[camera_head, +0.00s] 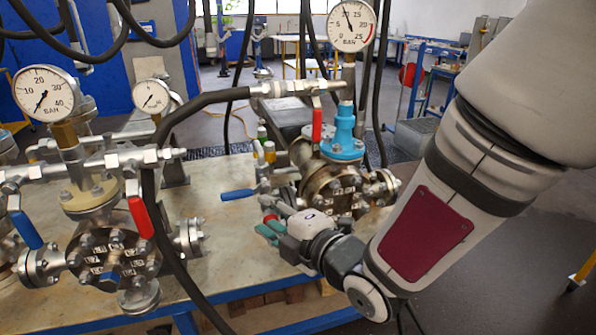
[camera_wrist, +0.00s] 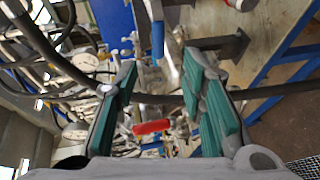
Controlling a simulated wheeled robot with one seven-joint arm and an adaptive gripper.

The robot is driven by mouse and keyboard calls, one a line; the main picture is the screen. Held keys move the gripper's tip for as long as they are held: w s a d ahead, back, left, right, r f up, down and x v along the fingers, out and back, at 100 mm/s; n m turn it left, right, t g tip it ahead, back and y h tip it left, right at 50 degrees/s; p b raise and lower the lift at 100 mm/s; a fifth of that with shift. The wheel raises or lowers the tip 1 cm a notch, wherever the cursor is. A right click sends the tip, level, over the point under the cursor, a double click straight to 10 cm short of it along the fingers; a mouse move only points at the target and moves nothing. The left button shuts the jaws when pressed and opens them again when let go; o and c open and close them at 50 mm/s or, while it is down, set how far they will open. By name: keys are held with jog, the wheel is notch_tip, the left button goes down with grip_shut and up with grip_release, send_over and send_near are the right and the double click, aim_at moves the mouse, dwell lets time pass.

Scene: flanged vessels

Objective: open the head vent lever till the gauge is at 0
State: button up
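The right vessel (camera_head: 330,178) is a flanged metal body with a blue fitting on top. Its round gauge (camera_head: 351,25) stands above it, needle near upright, around 10 and clear of 0. A red lever (camera_head: 317,125) hangs down from the pipe beside the blue fitting. A blue lever (camera_head: 238,194) sticks out to the left of the vessel. My gripper (camera_head: 270,225) is in front of the vessel, below both levers. In the wrist view the green-padded fingers (camera_wrist: 162,105) are apart; a red lever (camera_wrist: 151,127) and a blue lever (camera_wrist: 157,40) show between them, further off.
The left vessel (camera_head: 112,262) has its own red lever (camera_head: 140,216), blue lever (camera_head: 25,230) and a large gauge (camera_head: 46,92). A smaller gauge (camera_head: 151,96) stands between. A black hose (camera_head: 150,200) hangs across the table (camera_head: 225,250) left of my gripper.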

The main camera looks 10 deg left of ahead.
aim_at(237, 197)
jog(key=shift+y, duration=0.3)
jog(key=x, duration=1.3)
jog(key=shift+w+a+f+p, duration=0.1)
jog(key=shift+a+f+p, duration=0.1)
jog(key=shift+a+p, duration=0.2)
grip_shut()
